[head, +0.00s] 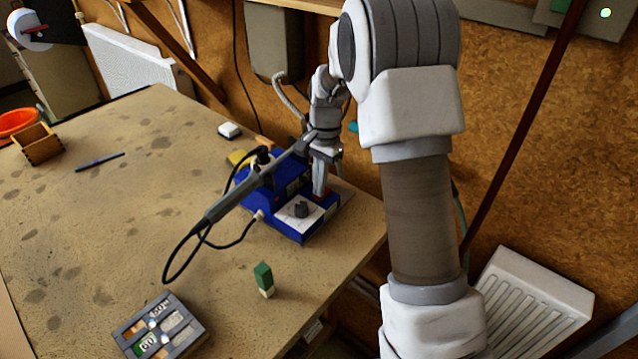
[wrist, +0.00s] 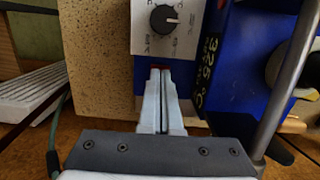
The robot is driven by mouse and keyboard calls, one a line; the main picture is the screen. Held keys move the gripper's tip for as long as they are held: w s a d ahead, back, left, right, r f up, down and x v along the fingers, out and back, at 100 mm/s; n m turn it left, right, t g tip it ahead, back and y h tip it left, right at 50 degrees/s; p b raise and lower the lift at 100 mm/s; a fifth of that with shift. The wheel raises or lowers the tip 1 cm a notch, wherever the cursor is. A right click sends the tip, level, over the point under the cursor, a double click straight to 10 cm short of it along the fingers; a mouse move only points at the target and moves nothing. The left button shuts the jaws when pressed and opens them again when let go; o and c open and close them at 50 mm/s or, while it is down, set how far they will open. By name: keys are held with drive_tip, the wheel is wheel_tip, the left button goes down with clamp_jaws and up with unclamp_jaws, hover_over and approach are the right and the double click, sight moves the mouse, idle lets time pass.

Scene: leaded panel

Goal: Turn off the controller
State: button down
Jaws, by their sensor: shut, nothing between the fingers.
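The controller (head: 312,226) is a blue box with a white top panel and a dark knob (head: 301,209), at the right end of the bench. The knob also shows in the wrist view (wrist: 165,19), on the white panel (wrist: 185,45). My gripper (head: 319,193) points down at the controller's back right part, fingers together and empty.
A soldering iron (head: 238,193) with a looping cable slants across the blue station left of my gripper. A green and white block (head: 264,279) stands in front. A grey tray (head: 186,318) lies at the front left. The bench's middle is clear.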

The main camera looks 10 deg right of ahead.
drive_tip(key=shift+w+d, duration=0.45)
drive_tip(key=shift+d, duration=0.25)
drive_tip(key=shift+r+p, duration=0.1)
drive_tip(key=shift+p, duration=0.2)
wheel_tip(320, 180, up, 14)
drive_tip(key=w+d+p, duration=0.1)
drive_tip(key=p, duration=0.2)
drive_tip(key=shift+f, duration=0.2)
drive_tip(key=shift+s+a+r, duration=0.2)
drive_tip(key=shift+s+a, duration=0.05)
drive_tip(key=shift+a, duration=0.35)
drive_tip(key=shift+f, duration=0.1)
